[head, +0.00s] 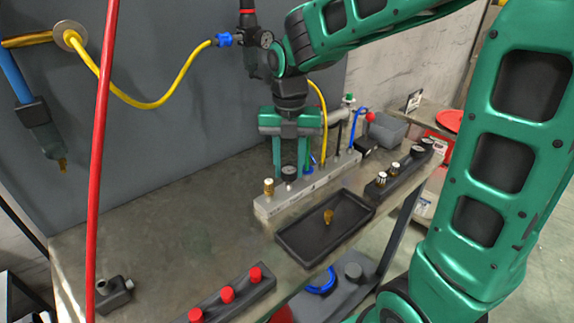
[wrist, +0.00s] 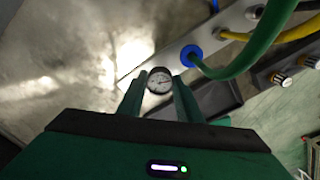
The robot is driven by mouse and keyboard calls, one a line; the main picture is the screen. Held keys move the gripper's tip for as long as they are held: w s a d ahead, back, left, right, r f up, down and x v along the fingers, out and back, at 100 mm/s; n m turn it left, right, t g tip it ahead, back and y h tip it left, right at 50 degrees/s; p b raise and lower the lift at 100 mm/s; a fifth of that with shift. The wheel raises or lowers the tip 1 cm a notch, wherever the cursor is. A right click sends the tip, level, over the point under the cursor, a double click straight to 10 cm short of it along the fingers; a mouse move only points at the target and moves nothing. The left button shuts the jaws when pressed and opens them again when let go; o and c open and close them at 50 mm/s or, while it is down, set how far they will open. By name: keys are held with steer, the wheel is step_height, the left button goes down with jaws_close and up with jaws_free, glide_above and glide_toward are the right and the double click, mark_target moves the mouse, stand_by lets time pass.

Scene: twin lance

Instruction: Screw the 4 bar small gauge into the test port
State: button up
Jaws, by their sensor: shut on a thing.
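My gripper (head: 290,172) points down at the grey manifold block (head: 310,186) and is shut on a small round gauge (head: 289,173). The number on the dial is too small to read.
Green, yellow and blue hoses rise from the manifold, close to the right of my gripper. A black tray (head: 295,240) with a brass part (head: 328,216) lies in front. A black rack (head: 405,168) holds gauges and knobs at right. The table at left is mostly clear.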

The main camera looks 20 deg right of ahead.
steer(key=m, duration=0.6)
steer(key=shift+m, duration=0.3)
steer(key=m, duration=0.4)
steer(key=shift+a, duration=0.1)
steer(key=m, duration=0.8)
steer(key=shift+m, duration=0.4)
steer(key=m, duration=0.4)
steer(key=shift+s+m, duration=0.1)
steer(key=shift+m, duration=0.2)
steer(key=o, duration=1.1)
steer(key=shift+c, duration=0.2)
